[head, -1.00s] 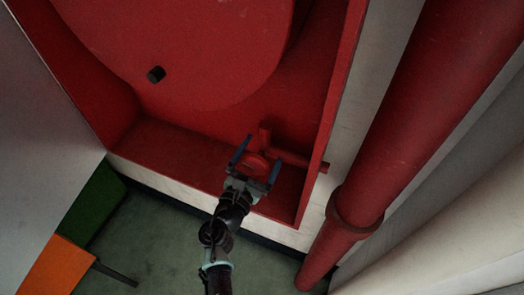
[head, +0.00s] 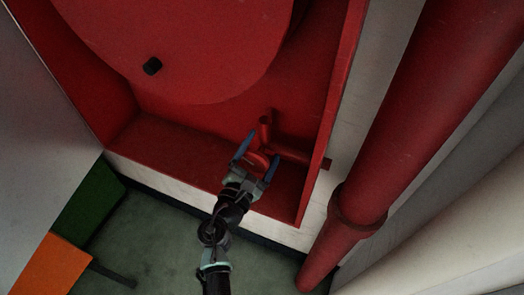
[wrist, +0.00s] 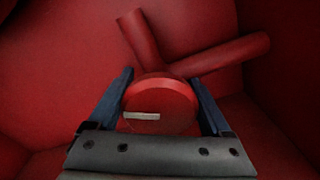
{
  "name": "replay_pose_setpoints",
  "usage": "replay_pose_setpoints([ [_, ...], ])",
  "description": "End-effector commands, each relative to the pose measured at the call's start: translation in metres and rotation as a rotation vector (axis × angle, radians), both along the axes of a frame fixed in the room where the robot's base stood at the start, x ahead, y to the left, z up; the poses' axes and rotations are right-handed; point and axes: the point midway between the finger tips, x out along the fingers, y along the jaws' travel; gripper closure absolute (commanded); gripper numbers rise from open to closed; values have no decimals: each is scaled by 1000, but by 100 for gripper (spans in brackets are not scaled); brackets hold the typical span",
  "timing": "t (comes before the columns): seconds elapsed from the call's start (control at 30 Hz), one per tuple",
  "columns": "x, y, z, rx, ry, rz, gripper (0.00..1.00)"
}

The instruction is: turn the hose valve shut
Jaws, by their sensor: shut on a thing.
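The hose valve is red and sits in the lower right corner of the red cabinet. Its round handwheel (wrist: 160,104) carries a pale bar mark that lies nearly level in the wrist view. The valve also shows in the head view (head: 258,160). Red pipe stubs join behind the wheel, one up (wrist: 139,38) and one to the right (wrist: 228,55). My gripper (head: 257,158) reaches the valve from below. Its two blue fingers (wrist: 162,98) stand on either side of the wheel and are shut on it. The fingertips partly hide the wheel's sides.
A large red hose reel (head: 190,40) with a black knob (head: 152,66) fills the cabinet above. The cabinet's right wall (head: 333,120) is close to the valve. A thick red pipe (head: 410,110) runs outside on the right. Green and orange blocks (head: 55,265) stand lower left.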

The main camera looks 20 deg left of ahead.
Motion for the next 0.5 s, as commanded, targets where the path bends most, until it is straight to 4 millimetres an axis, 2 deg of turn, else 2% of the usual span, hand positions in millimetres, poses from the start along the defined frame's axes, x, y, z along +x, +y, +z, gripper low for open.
replay_pose_setpoints([
  [0.5,0,-1,-6,493,-18,0,73],
])
